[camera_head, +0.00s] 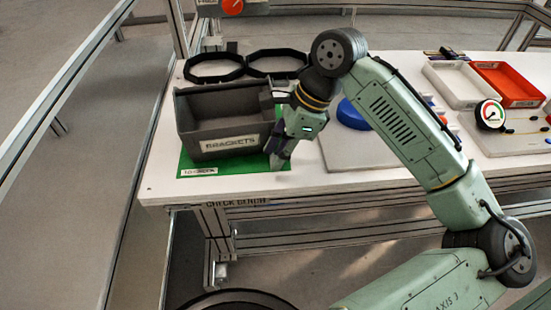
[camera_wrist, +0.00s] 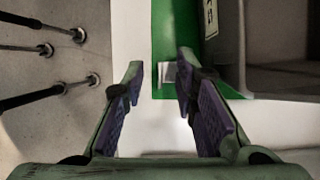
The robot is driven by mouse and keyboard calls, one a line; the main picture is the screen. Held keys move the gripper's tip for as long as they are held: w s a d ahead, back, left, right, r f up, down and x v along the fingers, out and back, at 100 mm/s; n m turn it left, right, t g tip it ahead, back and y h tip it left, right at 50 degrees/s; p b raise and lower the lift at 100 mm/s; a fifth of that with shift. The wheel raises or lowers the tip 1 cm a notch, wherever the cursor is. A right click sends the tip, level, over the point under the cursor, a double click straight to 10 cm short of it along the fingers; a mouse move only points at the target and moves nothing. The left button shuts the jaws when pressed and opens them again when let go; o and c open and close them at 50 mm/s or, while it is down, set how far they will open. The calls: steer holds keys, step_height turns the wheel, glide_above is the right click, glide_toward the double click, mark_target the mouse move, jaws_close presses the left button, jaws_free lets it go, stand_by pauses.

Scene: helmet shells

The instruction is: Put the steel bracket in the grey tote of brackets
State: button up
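The grey tote (camera_head: 222,122), labelled BRACKETS, stands on a green mat (camera_head: 235,166) at the left of the bench; its wall fills the right of the wrist view (camera_wrist: 285,82). My gripper (camera_head: 280,163) points down beside the tote's front right corner, low over the mat. In the wrist view its two purple-padded fingers (camera_wrist: 160,75) are apart. A small pale grey piece, which looks like the steel bracket (camera_wrist: 168,74), shows between the fingertips near the mat's corner, closer to the right finger. I cannot tell whether a finger touches it. The tote's inside is mostly dark.
Two black ring-like frames (camera_head: 214,68) lie behind the tote. A blue round part (camera_head: 353,114) sits right of my gripper, partly behind my arm. A white tray (camera_head: 462,85), a red tray (camera_head: 508,84) and a dial gauge (camera_head: 490,114) are farther right. The bench's front edge is close.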

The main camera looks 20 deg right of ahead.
jaws_close()
stand_by(0.4)
step_height(320, 180, up, 10)
steer(key=shift+b, duration=0.3)
